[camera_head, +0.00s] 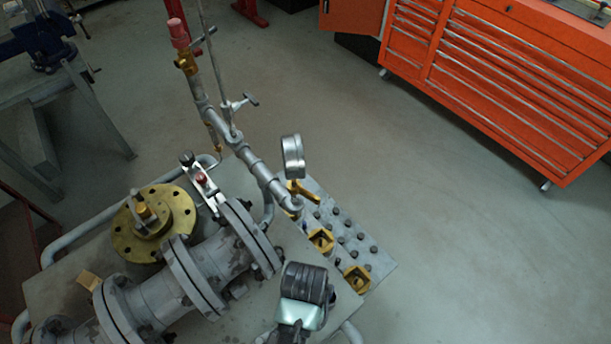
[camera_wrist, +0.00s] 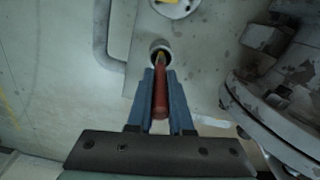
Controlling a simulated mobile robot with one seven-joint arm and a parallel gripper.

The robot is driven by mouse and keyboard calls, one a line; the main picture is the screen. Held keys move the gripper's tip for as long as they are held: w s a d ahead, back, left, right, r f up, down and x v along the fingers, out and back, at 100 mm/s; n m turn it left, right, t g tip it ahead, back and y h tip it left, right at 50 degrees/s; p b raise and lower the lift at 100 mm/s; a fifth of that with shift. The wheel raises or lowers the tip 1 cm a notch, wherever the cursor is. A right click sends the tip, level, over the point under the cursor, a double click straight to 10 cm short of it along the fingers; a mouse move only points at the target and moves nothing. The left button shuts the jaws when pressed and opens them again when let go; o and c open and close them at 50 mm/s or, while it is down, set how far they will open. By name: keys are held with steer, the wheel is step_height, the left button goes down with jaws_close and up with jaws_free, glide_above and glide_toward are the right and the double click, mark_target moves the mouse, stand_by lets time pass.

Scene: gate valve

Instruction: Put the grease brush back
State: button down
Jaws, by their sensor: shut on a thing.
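In the wrist view my gripper (camera_wrist: 161,75) is shut on the grease brush, its two blue fingers on either side of the handle. The brush (camera_wrist: 160,98) has a red handle and a yellowish far end. That far end overlaps the mouth of a small round grey cup (camera_wrist: 160,49) on the pale plate. I cannot tell how deep the end is in the cup, or whether it touches it. In the head view I cannot make out the brush, the cup or my gripper's fingers.
A grey flanged body (camera_wrist: 285,100) stands close on the right in the wrist view. A bent rail (camera_wrist: 102,35) lies on the left. In the head view, a brass flange (camera_head: 153,225), pipework with a gauge (camera_head: 292,157) and yellow sockets crowd the bench. An orange tool cabinet (camera_head: 500,85) stands behind.

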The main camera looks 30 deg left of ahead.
steer(key=shift+a+f, duration=0.1)
steer(key=shift+f, duration=2.2)
steer(key=shift+f, duration=0.1)
steer(key=c, duration=0.8)
jaws_free()
